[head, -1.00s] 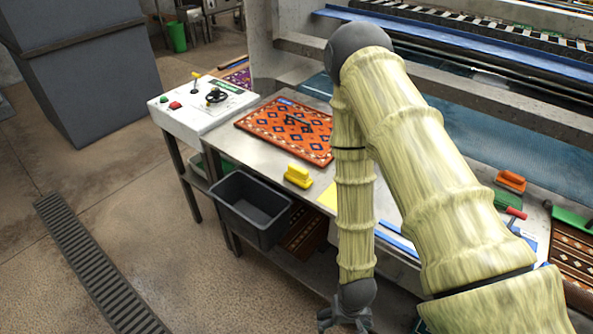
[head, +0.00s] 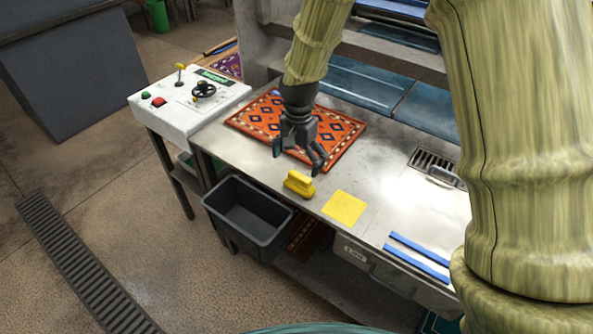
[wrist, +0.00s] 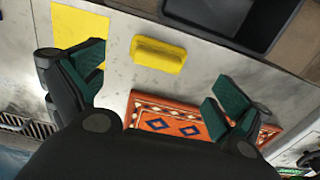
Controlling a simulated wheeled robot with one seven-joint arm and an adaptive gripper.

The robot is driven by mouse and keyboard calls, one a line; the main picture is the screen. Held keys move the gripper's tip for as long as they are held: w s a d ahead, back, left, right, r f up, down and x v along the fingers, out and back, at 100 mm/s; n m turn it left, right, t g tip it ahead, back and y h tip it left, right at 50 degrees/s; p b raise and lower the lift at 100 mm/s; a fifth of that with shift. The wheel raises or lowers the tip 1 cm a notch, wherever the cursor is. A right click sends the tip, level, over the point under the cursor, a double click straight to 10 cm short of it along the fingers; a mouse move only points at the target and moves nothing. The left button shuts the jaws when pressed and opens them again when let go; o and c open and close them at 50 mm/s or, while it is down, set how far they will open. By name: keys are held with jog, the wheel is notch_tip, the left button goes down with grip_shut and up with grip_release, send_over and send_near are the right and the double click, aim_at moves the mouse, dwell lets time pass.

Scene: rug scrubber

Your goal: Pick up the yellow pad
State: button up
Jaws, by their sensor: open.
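The yellow pad (head: 299,184) is a small yellow block with a raised grip. It stands near the front edge of the metal table, beside the rug's near edge. In the wrist view the pad (wrist: 158,53) shows between and beyond my fingertips. My gripper (head: 298,158) is open and empty, pointing down above the rug, just behind the pad in the head view. Its green-lined fingers also show in the wrist view (wrist: 160,78), apart from the pad. A flat yellow square (head: 344,207) lies on the table to the pad's right.
An orange patterned rug (head: 345,135) lies behind the pad. A dark bin (head: 245,213) stands below the table's front edge. A white control box (head: 170,115) with a lever and buttons is at the left. Blue strips (head: 418,262) lie at the right. Bare metal surrounds the yellow square.

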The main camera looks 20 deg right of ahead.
aim_at(299, 176)
jog(key=shift+w+a+r, duration=0.2)
jog(key=shift+w+r, duration=0.2)
jog(key=shift+r, duration=0.05)
jog(key=shift+s+d+f+p, duration=0.1)
jog(key=shift+s+f+p, duration=0.35)
jog(key=shift+s+f, duration=0.15)
jog(key=f, duration=0.1)
jog(key=w+f, duration=0.1)
jog(key=f, duration=0.1)
jog(key=shift+w+d+f, duration=0.1)
jog(key=shift+d+f, duration=0.1)
jog(key=shift+f+p, duration=0.15)
jog(key=shift+p, duration=0.15)
jog(key=shift+s, duration=0.35)
notch_tip(299, 176, down, 2)
jog(key=shift+w+d+f+p, duration=0.1)
jog(key=shift+p, duration=0.7)
notch_tip(299, 176, down, 2)
jog(key=shift+p, duration=0.5)
jog(key=shift+f, duration=0.55)
